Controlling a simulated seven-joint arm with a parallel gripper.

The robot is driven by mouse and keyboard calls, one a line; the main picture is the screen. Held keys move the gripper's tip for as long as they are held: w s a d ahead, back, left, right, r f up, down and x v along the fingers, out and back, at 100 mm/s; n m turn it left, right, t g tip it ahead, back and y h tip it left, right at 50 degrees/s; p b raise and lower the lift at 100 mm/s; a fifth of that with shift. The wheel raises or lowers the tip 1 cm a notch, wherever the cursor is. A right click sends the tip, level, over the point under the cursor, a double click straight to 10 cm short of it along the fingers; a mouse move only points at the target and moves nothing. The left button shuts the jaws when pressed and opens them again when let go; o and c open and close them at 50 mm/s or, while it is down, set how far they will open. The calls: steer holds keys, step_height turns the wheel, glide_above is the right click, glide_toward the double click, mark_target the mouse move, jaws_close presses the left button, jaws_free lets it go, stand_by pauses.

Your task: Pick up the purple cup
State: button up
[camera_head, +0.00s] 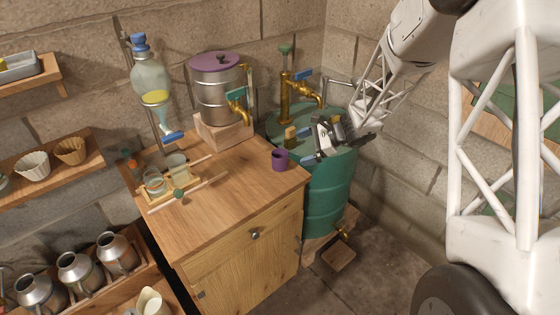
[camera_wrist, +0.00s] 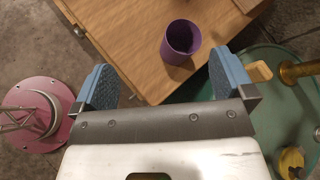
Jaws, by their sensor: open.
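The purple cup (camera_head: 280,160) stands upright on the wooden cabinet top (camera_head: 235,205), close to its right edge. In the wrist view the purple cup (camera_wrist: 177,46) shows its open mouth, and it looks empty. My gripper (camera_head: 307,145) is just right of the cup, over the edge of the green barrel. In the wrist view my gripper (camera_wrist: 162,62) has its blue fingers spread wide with nothing held. The cup lies ahead of the fingertips, between their lines and somewhat nearer the right one. Neither finger appears to touch it.
The green barrel (camera_head: 325,195) with brass taps (camera_head: 287,100) stands right of the cabinet. A metal pot with a purple lid (camera_head: 214,62) sits on a wooden block behind the cup. A glass funnel (camera_head: 150,80) and small jars (camera_head: 155,182) stand left. The front cabinet top is clear.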

mark_target(272, 158)
steer(key=shift+m+t+y, duration=0.3)
steer(key=shift+m+y, duration=0.1)
steer(key=shift+m, duration=0.5)
steer(key=w+f, duration=0.1)
steer(key=f, duration=0.1)
steer(key=w+a+f, duration=0.1)
steer(key=w+f, duration=0.1)
steer(key=shift+w, duration=0.15)
steer(key=shift+x, duration=1.25)
steer(key=shift+x, duration=2.55)
steer(key=shift+w+f, duration=0.1)
steer(key=shift+w, duration=0.05)
steer(key=c, duration=1)
